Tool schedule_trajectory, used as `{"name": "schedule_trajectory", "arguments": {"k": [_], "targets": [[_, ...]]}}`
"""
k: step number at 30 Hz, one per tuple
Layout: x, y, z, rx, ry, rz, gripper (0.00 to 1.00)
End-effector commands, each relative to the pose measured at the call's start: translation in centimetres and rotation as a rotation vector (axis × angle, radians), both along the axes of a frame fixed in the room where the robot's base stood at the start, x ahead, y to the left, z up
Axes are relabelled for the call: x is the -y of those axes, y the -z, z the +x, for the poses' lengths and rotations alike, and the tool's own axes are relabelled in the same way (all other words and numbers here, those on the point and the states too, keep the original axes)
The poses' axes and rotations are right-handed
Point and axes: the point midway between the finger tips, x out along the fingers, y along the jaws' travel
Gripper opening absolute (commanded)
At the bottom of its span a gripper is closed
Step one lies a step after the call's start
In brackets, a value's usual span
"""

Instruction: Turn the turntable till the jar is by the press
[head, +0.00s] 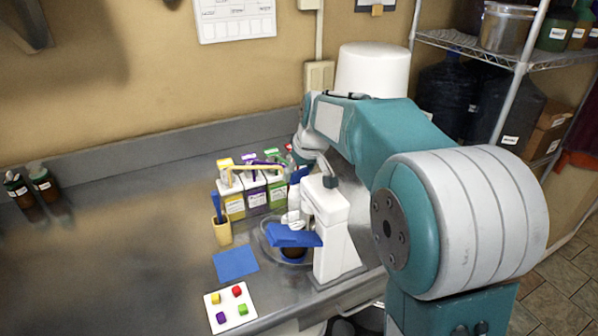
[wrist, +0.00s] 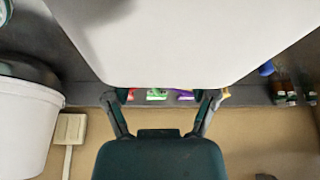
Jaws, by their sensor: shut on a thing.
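The white press (head: 334,235) stands on the steel counter, partly behind my arm. Left of it is a round, grey, see-through plate, which looks like the turntable (head: 268,247). A dark, round thing, perhaps the jar (head: 293,254), sits low there under a blue piece (head: 293,237) that hides its top. In the head view my arm hides the gripper's fingers. In the wrist view my gripper (wrist: 165,96) has its two fingers apart, their tips running behind a large white surface (wrist: 190,40). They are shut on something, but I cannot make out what.
Several labelled cartons (head: 255,195) stand behind the turntable. A tan cup (head: 222,232) with a blue-handled tool, a blue mat (head: 235,263) and a white card (head: 229,307) with coloured blocks lie left and in front. The counter's left is mostly clear. A white bucket (head: 372,72) stands behind my arm.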

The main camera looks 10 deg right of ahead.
Motion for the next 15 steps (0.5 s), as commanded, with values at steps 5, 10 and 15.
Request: {"name": "schedule_trajectory", "arguments": {"k": [5, 10, 15], "targets": [[0.03, 0.20, 0.02, -0.004, -0.087, 0.002, 0.13], [0.01, 0.21, 0.04, -0.004, -0.171, 0.001, 0.13], [0.00, 0.22, 0.02, -0.004, -0.257, 0.002, 0.13]]}}
